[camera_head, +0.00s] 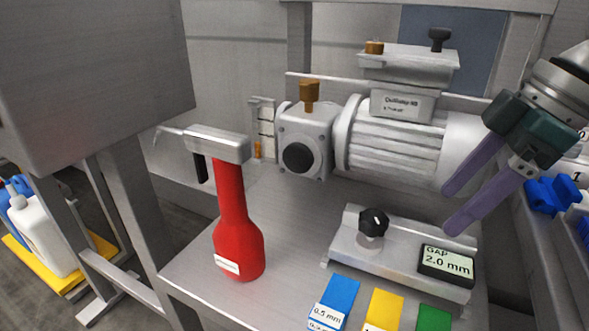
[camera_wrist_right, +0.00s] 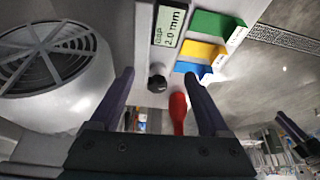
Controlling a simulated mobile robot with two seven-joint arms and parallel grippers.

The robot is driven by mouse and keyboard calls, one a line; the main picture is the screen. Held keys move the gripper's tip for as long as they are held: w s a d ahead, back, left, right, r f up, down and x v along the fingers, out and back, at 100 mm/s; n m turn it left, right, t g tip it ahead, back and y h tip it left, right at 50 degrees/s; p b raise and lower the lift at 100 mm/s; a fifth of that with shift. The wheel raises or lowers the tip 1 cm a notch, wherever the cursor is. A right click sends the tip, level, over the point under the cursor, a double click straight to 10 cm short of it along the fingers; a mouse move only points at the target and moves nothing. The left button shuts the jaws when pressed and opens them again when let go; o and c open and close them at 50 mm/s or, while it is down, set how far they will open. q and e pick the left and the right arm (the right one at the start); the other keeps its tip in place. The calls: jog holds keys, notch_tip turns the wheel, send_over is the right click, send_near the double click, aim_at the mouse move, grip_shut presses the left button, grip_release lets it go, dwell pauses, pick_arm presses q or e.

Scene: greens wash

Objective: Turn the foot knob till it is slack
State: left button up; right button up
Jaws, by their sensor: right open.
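A black knob (camera_head: 373,222) stands on a grey metal foot plate (camera_head: 405,262) below the motor, and it also shows in the right wrist view (camera_wrist_right: 158,82), between my fingers. A small display (camera_head: 446,264) on the plate reads "GAP 2.0 mm". My right gripper (camera_head: 449,210) has its two purple fingers spread, with nothing between them. It hangs to the right of the knob, apart from it. My left gripper is in neither view. Whether the knob is tight or slack cannot be seen.
A grey motor (camera_head: 395,130) with a brown-topped valve (camera_head: 309,92) stands behind the plate. A red bottle-shaped tool (camera_head: 237,245) stands upright to the left. A blue clamp-like part (camera_head: 552,195) lies at right.

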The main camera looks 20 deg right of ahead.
send_over(375, 216)
jog(key=s+d, duration=0.1)
jog(key=shift+s+d+r, duration=0.1)
jog(key=shift+s+d, duration=0.05)
jog(key=shift+s, duration=0.05)
jog(key=x, duration=0.2)
jog(key=b+x, duration=0.1)
jog(key=x, duration=0.2)
jog(key=shift+s+d, duration=0.2)
jog(key=shift+d, duration=0.05)
jog(key=shift+c, duration=0.2)
grip_shut()
